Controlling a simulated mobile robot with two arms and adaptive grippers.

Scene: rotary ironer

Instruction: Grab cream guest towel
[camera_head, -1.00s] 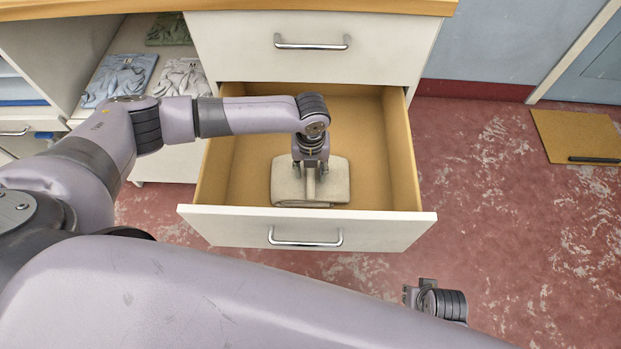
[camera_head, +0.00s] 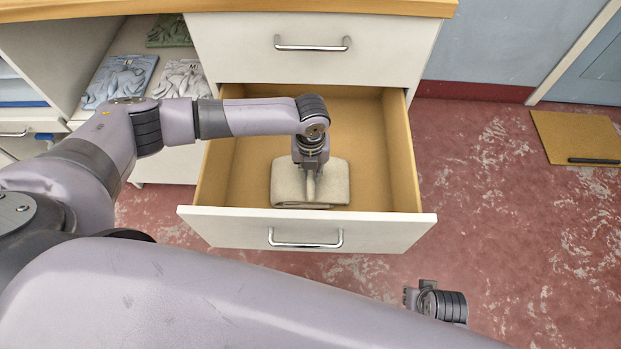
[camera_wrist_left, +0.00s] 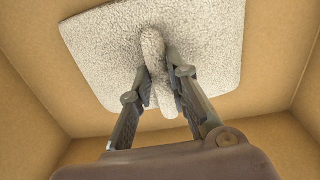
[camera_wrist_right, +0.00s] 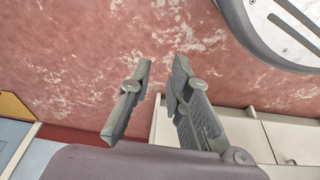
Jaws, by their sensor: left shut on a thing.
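The cream guest towel (camera_head: 334,184) lies folded in the open lower drawer (camera_head: 260,212), near the drawer's front panel. It also shows in the left wrist view (camera_wrist_left: 212,52), where a pinched ridge of its cloth stands up between the fingers. My left gripper (camera_head: 311,184) points down into the drawer and is shut on that ridge; its fingertips show in the left wrist view (camera_wrist_left: 158,82). The rest of the towel lies flat on the drawer floor. My right gripper (camera_wrist_right: 160,75) is open and empty, away from the drawer over the red floor.
The drawer walls stand close around the towel. A closed upper drawer (camera_head: 315,60) sits above it under a wooden top. A brown mat (camera_head: 578,135) lies on the floor at right.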

